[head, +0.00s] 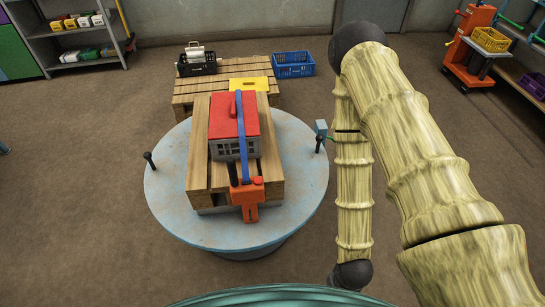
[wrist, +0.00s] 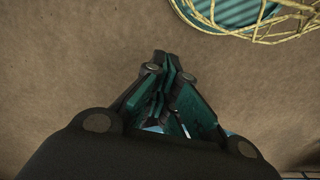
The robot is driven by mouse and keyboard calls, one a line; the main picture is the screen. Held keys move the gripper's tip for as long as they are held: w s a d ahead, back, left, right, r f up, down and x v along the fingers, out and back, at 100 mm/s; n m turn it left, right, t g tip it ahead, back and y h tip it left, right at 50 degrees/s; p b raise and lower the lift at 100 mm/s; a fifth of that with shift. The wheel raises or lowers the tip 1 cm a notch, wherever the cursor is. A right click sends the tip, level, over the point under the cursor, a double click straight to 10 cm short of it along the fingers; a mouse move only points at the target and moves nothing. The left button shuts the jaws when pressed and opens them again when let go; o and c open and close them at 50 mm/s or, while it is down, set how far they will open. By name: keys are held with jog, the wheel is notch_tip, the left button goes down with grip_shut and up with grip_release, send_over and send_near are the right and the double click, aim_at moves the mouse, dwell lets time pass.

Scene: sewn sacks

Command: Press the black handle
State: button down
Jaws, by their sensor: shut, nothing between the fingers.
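In the head view my arm comes down on the right, apart from the table, and the gripper itself is hidden.
The round table (head: 168,200) bears a wooden pallet (head: 198,150) with a red-topped grey box (head: 222,115), a blue strap and an orange tool (head: 247,196). Behind stand another pallet and a blue crate (head: 293,64). Floor left of the table is clear.

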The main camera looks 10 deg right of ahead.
dwell(0.3)
jog(key=w+a+r+m+y+b, duration=0.15)
jog(key=w+m+b, duration=0.4)
jog(key=w, duration=0.55)
jog(key=w+a+m+y+b, duration=0.1)
jog(key=w+a+m+b, duration=0.35)
jog(key=w, duration=0.65)
jog(key=w+a+r+m+y+b, duration=0.1)
jog(key=w+r+m+y+b, duration=0.1)
jog(key=w+r, duration=0.3)
jog(key=w+a+r+m+t+y+b, duration=0.1)
jog(key=w+r+m+b, duration=0.3)
jog(key=r, duration=0.6)
jog(key=w+a+r+m+y+b, duration=0.2)
jog(key=w+r+m+y+b, duration=0.1)
jog(key=w+r, duration=0.3)
notch_tip(320, 180, up, 2)
jog(key=shift+a+r, duration=0.1)
jog(key=shift+a, duration=0.25)
jog(key=shift+y, duration=0.25)
